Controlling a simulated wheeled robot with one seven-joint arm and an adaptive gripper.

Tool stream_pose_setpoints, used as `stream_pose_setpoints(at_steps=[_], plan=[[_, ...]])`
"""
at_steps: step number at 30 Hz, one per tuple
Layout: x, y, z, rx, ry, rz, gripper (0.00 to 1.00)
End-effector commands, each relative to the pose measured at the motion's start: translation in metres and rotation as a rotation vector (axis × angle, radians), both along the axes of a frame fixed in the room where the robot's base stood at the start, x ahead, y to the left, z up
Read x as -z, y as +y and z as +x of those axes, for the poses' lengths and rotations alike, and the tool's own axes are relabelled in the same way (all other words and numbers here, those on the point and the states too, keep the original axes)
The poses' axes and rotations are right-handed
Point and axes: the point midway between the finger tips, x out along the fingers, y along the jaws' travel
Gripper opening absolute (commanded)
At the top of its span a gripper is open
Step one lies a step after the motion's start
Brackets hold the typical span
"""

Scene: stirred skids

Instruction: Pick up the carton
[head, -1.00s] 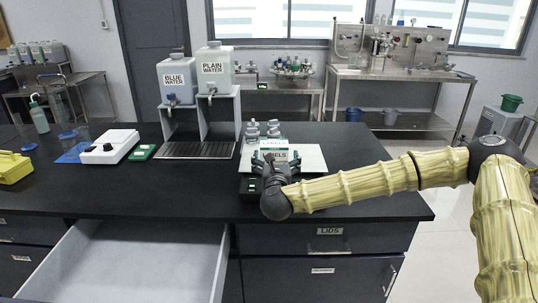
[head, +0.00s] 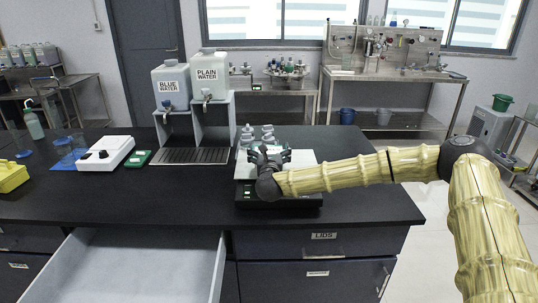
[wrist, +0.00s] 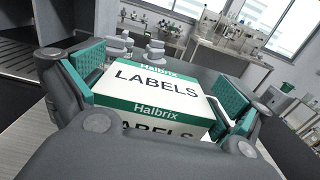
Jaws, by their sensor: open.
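The carton (wrist: 150,85) is a white box with green bands, marked "Halbrix" and "LABELS". In the wrist view it fills the space between the two teal-padded fingers of my gripper (wrist: 166,72). A pad stands at its left and another at its right. My gripper is open, and contact with the sides cannot be made out. In the head view my gripper (head: 270,156) is low over the pale plate (head: 305,160) on the dark bench. There the carton is mostly or wholly hidden behind the gripper and wrist.
Water tanks (head: 210,75) on a grey stand (head: 218,120) are at left. A white device (head: 106,154) lies further left. An open drawer (head: 135,265) juts out at front left. The bench's front middle is clear.

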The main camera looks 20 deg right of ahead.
Motion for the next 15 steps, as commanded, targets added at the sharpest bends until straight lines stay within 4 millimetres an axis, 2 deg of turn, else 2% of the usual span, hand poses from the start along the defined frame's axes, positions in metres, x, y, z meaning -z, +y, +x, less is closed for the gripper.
stream_pose_setpoints(at_steps=[7, 13, 15], plan=[[0.0005, -0.0001, 0.0010, 0.000, 0.000, 0.000, 1.00], [0.0005, -0.0001, 0.0009, -0.001, 0.000, 0.000, 0.64], [0.0005, 0.0001, 0.0009, -0.001, 0.000, 0.000, 0.61]])
